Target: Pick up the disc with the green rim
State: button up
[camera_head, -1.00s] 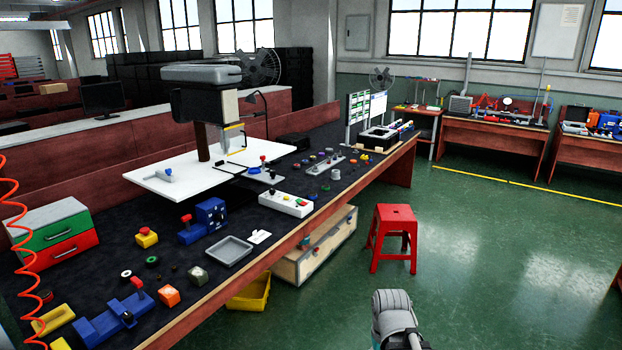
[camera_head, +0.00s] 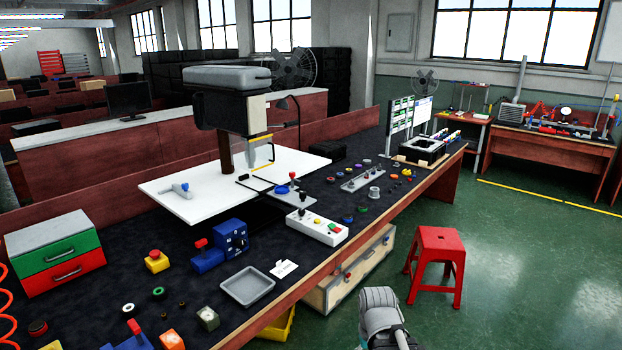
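A grey rounded piece of my arm shows at the bottom of the picture, over the floor to the right of the bench. My gripper's fingers are not in view, and the arm piece is well apart from the disc.
Near the disc are a yellow block with a red button (camera_head: 157,261), a blue device (camera_head: 231,239), a grey tray (camera_head: 247,288) and a cube (camera_head: 207,319). A drawer box (camera_head: 57,243) stands behind.

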aim_at(362, 207)
jog(key=i, duration=1)
jog(key=z, duration=0.4)
jog(key=i, duration=1.7)
jog(key=z, duration=0.35)
